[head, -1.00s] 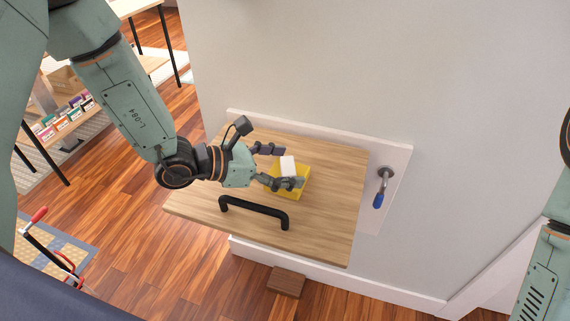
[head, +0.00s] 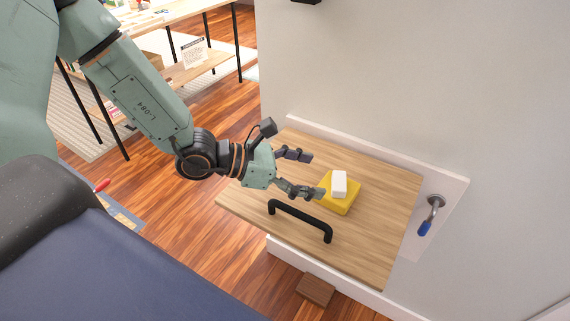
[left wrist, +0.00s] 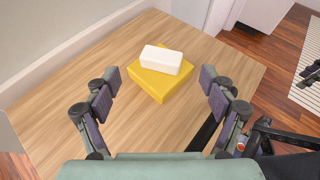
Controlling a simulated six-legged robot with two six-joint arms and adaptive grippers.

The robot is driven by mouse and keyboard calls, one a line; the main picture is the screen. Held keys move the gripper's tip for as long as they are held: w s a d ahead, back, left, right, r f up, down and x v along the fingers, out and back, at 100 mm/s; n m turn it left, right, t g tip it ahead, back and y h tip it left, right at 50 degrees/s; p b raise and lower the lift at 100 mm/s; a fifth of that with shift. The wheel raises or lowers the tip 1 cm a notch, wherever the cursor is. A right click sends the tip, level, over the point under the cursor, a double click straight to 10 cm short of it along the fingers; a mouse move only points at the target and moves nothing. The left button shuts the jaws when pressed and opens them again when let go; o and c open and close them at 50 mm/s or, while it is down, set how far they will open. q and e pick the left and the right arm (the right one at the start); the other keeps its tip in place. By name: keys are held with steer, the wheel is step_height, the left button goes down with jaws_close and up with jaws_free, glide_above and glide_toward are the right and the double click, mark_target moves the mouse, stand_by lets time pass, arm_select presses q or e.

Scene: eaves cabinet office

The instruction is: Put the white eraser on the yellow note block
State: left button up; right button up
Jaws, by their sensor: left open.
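The white eraser (head: 339,183) lies on top of the yellow note block (head: 345,206), which sits on the wooden panel. In the left wrist view the eraser (left wrist: 161,60) rests flat on the block (left wrist: 160,84), toward its far side. My left gripper (head: 317,174) is open and empty, with its fingers just left of the block in the head view. In the left wrist view a clear gap separates the fingertips from the eraser and block. My right gripper is not in view.
The wooden panel (head: 370,240) has a black handle (head: 300,220) near its front edge. A hook with a blue grip (head: 424,229) is on the wall plate to the right. Bare wood surrounds the block. A small brown block (head: 315,289) lies below.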

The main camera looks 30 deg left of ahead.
mark_target(340, 179)
arm_select(q)
steer(key=p+v, duration=0.1)
steer(key=v, duration=0.1)
steer(key=shift+s+a+r, duration=0.15)
steer(key=shift+r, duration=0.1)
steer(key=shift+p+v, duration=1.4)
steer(key=shift+f, duration=0.2)
steer(key=shift+b+x, duration=0.85)
steer(key=shift+b, duration=0.15)
steer(key=shift+b+x, duration=0.7)
steer(key=shift+x, duration=0.3)
steer(key=shift+b+x, duration=0.65)
steer(key=shift+x, duration=0.55)
steer(key=shift+b+x, duration=0.5)
steer(key=shift+x, duration=1.1)
steer(key=shift+w+d+f, duration=0.15)
steer(key=shift+w+d, duration=0.15)
steer(key=shift+d, duration=0.1)
